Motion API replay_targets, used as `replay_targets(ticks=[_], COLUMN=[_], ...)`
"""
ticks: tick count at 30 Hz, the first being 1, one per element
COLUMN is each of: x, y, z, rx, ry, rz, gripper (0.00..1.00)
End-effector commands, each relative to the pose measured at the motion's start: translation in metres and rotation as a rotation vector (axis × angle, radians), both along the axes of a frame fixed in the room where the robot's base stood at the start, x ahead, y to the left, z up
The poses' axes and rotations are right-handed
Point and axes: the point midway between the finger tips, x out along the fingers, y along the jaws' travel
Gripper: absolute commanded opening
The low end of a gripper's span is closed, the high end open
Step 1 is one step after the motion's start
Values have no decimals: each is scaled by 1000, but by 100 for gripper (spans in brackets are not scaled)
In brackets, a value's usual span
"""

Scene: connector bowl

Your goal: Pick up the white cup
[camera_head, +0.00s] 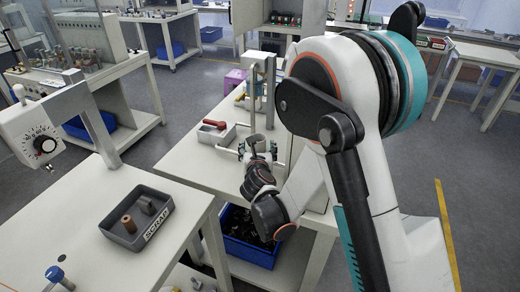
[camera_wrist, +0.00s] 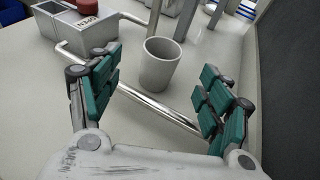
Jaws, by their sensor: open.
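A pale grey-white cup (camera_wrist: 160,64) stands upright on the white table (camera_wrist: 150,140) in the wrist view, between and beyond my fingertips. In the head view the cup (camera_head: 257,142) shows just past my gripper (camera_head: 259,156). In the wrist view my gripper (camera_wrist: 158,92) has its teal-padded fingers spread wide on either side. The fingers do not touch the cup. A metal bar crosses in front of the cup, between it and my palm.
A grey box with a red object (camera_wrist: 84,20) stands left of the cup. Metal posts rise close behind it. A dark panel (camera_wrist: 295,70) is at the right. In the head view, a SCRAP tray (camera_head: 137,217) sits on the nearer table and a blue bin (camera_head: 246,240) is below.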

Motion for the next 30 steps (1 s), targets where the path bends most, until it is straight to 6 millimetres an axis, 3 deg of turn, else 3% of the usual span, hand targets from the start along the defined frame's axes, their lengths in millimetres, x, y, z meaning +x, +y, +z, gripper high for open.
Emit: replay_targets(ticks=[3,11,19,29,30], x=[16,34,70,75,75], y=[1,0,-1,0,0], z=[-6,-10,-18,-18,-18], rx=[0,-2,-2,-2,-2], ry=[0,-1,-2,-2,-2], rz=[0,0,1,2,2], gripper=[72,72,72,72,63])
